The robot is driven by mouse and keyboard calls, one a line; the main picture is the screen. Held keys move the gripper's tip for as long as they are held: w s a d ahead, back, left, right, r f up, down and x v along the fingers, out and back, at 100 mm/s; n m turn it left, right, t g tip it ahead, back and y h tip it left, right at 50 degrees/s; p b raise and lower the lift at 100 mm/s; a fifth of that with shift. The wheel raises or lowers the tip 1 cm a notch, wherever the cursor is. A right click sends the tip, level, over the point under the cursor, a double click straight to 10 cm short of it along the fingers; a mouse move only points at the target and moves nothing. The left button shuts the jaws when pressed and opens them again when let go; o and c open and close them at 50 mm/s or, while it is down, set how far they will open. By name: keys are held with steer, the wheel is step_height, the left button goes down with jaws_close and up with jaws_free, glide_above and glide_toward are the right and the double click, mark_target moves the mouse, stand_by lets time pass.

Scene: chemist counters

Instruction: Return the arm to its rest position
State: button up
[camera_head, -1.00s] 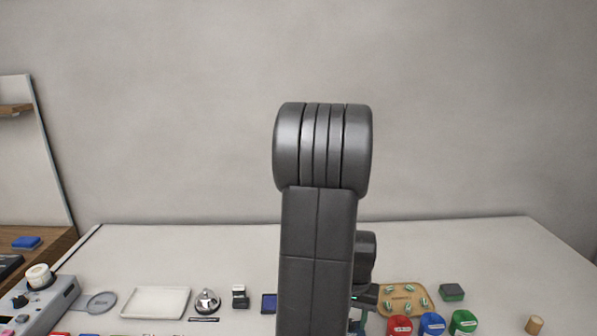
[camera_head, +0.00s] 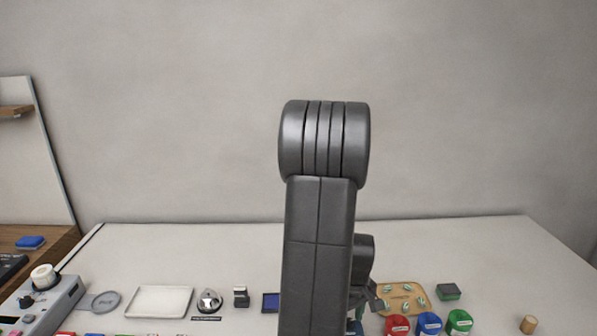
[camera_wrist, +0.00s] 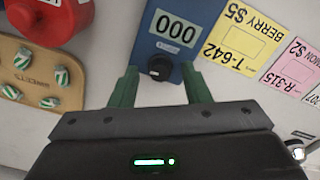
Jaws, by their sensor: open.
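My arm (camera_head: 318,240) stands upright in the middle of the head view, its rounded elbow high above the counter. My gripper is mostly hidden behind it there. In the wrist view my gripper (camera_wrist: 160,76) is open, its two green fingers apart with nothing held between them. A blue device (camera_wrist: 170,28) with a "000" display and a black knob lies beyond the fingertips; I cannot tell the height of the gap.
The counter (camera_head: 240,250) bears a white tray (camera_head: 158,317), a bell (camera_head: 208,301), a wooden board (camera_head: 417,286) with green-and-white pieces, and red (camera_head: 397,325), blue (camera_head: 430,323) and green (camera_head: 459,321) lidded containers. Price cards (camera_wrist: 248,38) lie beside the blue device. Space above the counter is clear.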

steer(key=n+p, duration=0.1)
steer(key=n, duration=0.2)
steer(key=shift+n, duration=0.3)
steer(key=shift+r, duration=0.1)
